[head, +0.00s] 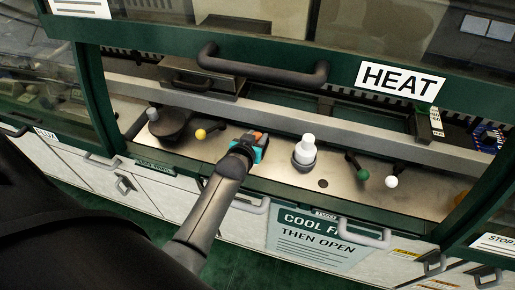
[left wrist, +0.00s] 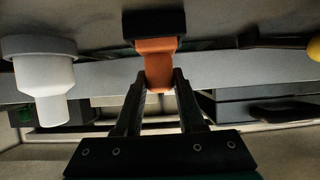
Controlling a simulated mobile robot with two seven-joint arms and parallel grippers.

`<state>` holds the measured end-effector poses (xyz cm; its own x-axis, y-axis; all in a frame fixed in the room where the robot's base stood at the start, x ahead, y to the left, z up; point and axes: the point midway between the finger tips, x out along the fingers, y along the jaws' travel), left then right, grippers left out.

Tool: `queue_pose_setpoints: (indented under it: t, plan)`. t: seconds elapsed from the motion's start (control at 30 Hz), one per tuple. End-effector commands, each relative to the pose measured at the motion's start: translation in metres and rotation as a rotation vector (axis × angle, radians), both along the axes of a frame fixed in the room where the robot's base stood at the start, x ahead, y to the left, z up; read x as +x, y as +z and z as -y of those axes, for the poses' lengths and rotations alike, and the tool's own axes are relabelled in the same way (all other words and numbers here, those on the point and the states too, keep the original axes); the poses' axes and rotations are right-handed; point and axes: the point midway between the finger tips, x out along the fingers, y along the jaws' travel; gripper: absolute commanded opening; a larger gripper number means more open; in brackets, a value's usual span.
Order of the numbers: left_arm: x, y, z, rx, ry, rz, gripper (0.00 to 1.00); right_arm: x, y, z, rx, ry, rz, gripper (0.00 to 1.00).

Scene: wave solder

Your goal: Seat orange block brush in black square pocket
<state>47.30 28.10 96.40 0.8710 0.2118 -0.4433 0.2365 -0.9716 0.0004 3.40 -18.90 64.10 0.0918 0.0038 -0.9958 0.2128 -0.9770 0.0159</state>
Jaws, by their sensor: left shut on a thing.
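The orange block brush (left wrist: 157,62) is between the fingers of my left gripper (left wrist: 160,82), which is shut on it. In the left wrist view, which looks upside down, the far end of the orange block meets a black square piece (left wrist: 154,24) at the counter side. The orange looks upright and in line with it, but how deep it sits inside is hidden. In the head view my left gripper (head: 255,145) is over the metal counter, with a little orange (head: 259,135) showing. The black piece is mostly hidden there. My right gripper is not in view.
A white bottle (head: 308,146) stands in a grey cup (head: 303,159) right of the gripper. A yellow-knobbed lever (head: 201,134) and a dark round base (head: 168,127) are left. Green (head: 362,174) and white (head: 391,182) knobs are right. A rail and a raised hood handle (head: 262,70) lie behind.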

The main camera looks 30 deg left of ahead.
Motion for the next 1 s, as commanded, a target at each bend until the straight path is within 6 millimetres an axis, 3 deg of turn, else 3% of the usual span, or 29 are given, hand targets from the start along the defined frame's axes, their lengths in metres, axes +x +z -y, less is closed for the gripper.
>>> queue_pose_setpoints:
  t: [0.07,0.1,0.4,0.83,1.0]
  plan:
    - [-0.001,-0.002,0.000,-0.001,0.000,-0.006,0.00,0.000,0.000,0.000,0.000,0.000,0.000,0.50]
    - [-0.001,-0.002,0.000,-0.001,0.000,-0.006,0.39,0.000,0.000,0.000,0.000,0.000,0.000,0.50]
    - [-0.001,-0.002,0.000,0.000,0.000,-0.005,0.73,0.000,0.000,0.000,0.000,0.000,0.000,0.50]
    - [-0.002,-0.001,0.000,-0.001,0.000,-0.005,0.73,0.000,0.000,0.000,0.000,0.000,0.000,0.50]
    - [-0.012,0.004,0.003,-0.001,0.000,-0.005,0.73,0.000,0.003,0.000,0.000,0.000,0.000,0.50]
